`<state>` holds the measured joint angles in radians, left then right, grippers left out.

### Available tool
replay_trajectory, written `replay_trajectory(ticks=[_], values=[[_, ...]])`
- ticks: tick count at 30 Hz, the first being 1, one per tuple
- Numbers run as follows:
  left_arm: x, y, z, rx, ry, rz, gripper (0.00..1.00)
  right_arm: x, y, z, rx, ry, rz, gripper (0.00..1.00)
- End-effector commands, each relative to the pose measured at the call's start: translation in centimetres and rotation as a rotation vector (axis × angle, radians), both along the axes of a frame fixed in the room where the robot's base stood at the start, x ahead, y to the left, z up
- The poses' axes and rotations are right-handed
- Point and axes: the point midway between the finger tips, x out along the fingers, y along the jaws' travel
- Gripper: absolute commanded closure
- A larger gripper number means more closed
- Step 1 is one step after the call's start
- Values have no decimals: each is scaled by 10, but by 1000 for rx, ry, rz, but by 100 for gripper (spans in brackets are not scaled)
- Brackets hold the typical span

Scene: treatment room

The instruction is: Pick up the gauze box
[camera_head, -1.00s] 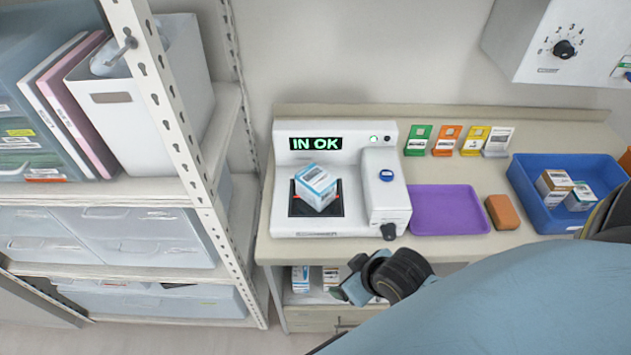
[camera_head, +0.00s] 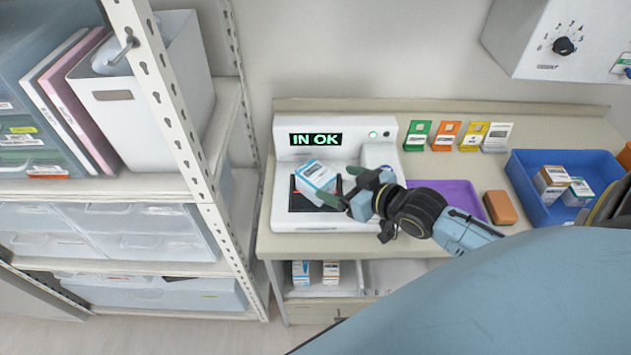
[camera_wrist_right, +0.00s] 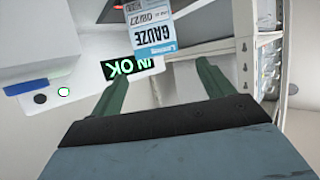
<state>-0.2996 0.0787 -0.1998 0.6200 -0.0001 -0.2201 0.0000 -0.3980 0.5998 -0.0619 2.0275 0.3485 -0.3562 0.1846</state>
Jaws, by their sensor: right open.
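The gauze box (camera_head: 317,177) is white and blue and sits tilted on the dark plate (camera_head: 298,203) of the white machine, whose display reads "IN OK". In the right wrist view the box (camera_wrist_right: 155,30) shows its "GAUZE" label, just beyond and between the fingers. My right gripper (camera_head: 341,186) is open with green fingers, close to the box's right side in the head view. In the wrist view its fingers (camera_wrist_right: 160,85) stand apart with nothing between their tips. I cannot tell whether a finger touches the box. My left gripper is in neither view.
A purple tray (camera_head: 462,190), an orange block (camera_head: 499,207) and a blue bin (camera_head: 523,170) with boxes stand to the right. Coloured cards (camera_head: 445,136) line the back. A metal shelf (camera_head: 188,140) rises on the left. Boxes (camera_head: 301,273) lie under the counter.

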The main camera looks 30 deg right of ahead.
Motion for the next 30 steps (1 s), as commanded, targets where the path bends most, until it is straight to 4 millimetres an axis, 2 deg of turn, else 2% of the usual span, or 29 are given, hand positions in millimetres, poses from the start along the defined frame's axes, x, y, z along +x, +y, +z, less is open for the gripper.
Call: replay_trajectory(ticks=[3, 14, 22, 30], values=[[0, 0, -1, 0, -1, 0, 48, 18, 4, -7, 0, -2, -1, 20], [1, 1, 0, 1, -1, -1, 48, 42, 9, -17, 0, 0, 0, 20], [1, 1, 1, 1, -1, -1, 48, 74, 16, -30, 0, 0, 0, 20], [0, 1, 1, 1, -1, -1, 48, 81, 18, -34, -1, 1, 0, 20]])
